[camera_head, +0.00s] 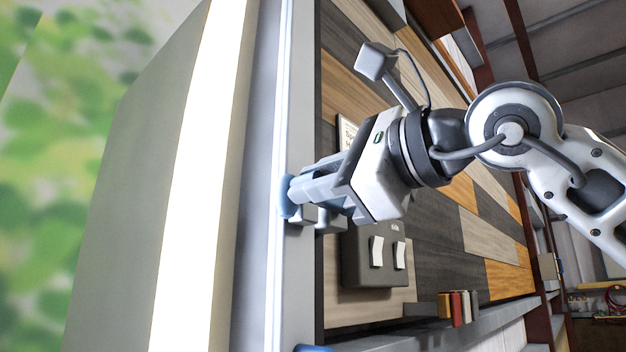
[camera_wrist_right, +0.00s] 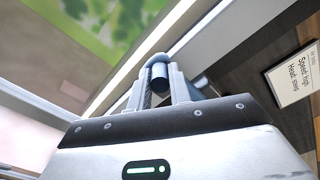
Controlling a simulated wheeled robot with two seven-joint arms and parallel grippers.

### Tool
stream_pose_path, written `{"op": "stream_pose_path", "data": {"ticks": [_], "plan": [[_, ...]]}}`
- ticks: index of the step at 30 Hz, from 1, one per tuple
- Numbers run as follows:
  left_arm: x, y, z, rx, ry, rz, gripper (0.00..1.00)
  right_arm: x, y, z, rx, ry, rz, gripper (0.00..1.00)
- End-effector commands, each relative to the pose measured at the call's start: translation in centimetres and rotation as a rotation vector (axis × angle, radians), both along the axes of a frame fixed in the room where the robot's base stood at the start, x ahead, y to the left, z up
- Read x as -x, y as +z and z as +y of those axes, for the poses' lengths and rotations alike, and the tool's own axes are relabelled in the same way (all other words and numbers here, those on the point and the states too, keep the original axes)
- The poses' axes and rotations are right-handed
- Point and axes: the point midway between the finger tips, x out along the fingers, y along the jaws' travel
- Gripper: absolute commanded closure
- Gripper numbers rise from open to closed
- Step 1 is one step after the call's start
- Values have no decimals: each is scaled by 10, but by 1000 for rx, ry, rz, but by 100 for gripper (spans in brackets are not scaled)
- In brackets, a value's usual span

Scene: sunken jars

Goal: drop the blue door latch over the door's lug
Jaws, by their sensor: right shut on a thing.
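My right gripper (camera_head: 300,191) comes in from the right in the head view, with its fingers shut on the blue door latch (camera_head: 285,196). The latch's rounded blue end shows at the fingertips, against a grey upright frame edge. In the right wrist view, the latch's dark blue cylinder (camera_wrist_right: 160,79) sits between the two fingers. Small grey blocks (camera_head: 302,215) lie just under the fingers; I cannot tell whether one is the door's lug. A tall grey panel (camera_head: 140,190) at left looks like the door. The fingers hide much of the latch. My left gripper is not in view.
A wood-plank wall (camera_head: 445,215) stands behind my right arm. A dark switch box (camera_head: 370,270) with two white rockers is close below the gripper. Books (camera_head: 458,307) stand on a ledge lower down. A sign (camera_wrist_right: 295,75) hangs on the wall.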

Motion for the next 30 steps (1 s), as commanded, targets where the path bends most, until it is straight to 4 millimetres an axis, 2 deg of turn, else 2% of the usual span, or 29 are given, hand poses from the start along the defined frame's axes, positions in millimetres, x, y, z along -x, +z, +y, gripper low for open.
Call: {"op": "stream_pose_path", "data": {"ticks": [2,3,5,17,23,30], "plan": [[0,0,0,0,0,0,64,0,-3,1,7,0,4,100],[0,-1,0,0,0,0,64,0,-3,1,7,1,5,75],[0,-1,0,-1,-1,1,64,0,-3,1,7,0,4,59],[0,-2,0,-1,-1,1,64,4,-1,-5,1,-1,3,59],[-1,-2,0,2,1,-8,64,28,-1,-33,0,-1,1,59],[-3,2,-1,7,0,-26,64,66,-1,-78,2,-3,0,59]]}}
